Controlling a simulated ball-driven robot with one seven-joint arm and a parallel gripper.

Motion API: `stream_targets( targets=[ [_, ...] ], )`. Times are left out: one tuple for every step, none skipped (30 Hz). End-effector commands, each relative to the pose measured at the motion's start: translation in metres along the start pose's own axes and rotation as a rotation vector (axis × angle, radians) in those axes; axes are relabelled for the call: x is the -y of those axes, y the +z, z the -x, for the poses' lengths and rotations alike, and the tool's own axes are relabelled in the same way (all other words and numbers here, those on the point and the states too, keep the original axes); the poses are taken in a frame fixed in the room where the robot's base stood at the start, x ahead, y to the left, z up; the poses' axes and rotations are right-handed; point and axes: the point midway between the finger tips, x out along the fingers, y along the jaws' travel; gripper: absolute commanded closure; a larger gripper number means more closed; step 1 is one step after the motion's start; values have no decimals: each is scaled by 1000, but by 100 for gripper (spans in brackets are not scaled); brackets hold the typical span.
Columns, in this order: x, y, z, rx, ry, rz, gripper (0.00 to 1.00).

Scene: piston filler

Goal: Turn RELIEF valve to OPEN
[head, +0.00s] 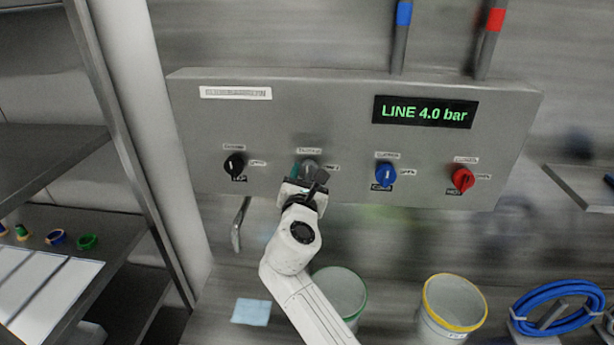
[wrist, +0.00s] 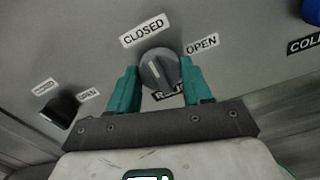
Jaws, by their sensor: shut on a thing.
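The RELIEF valve is a round grey knob (wrist: 160,69) on the grey panel, with a light pointer line on its face. The line points up and slightly left, nearer the CLOSED label (wrist: 143,30) than the OPEN label (wrist: 202,44). The RELIEF label below the knob is partly hidden. My gripper (wrist: 158,82) has its two green fingers on either side of the knob, shut on it. In the head view my gripper (head: 305,186) is at the panel and covers part of the knob (head: 309,167).
A black knob (head: 234,165) is left of the valve; a blue knob (head: 385,175) and a red knob (head: 463,179) are to the right. The display (head: 425,112) reads LINE 4.0 bar. Below stand a green-rimmed bucket (head: 341,291) and a yellow-rimmed bucket (head: 453,304).

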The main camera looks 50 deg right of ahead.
Motion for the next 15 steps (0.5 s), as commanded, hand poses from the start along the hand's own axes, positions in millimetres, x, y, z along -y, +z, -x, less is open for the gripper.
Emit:
stream_targets(
  targets=[
    [0, 0, 0, 0, 0, 0, 69],
    [0, 0, 0, 0, 0, 0, 72],
    [0, 0, 0, 0, 0, 0, 76],
    [0, 0, 0, 0, 0, 0, 79],
    [0, 0, 0, 0, 0, 0, 81],
    [0, 0, 0, 0, 0, 0, 81],
    [0, 0, 0, 0, 0, -1, 81],
    [0, 0, 0, 0, 0, -2, 81],
    [0, 0, 0, 0, 0, -5, 81],
    [0, 0, 0, 0, 0, -8, 81],
    [0, 0, 0, 0, 0, -13, 81],
    [0, -1, 0, 0, 0, -22, 81],
    [0, -1, 0, 0, 0, -30, 81],
    [0, -1, 0, 0, 0, -39, 81],
    [0, -1, 0, 0, 0, -54, 81]
  ],
)
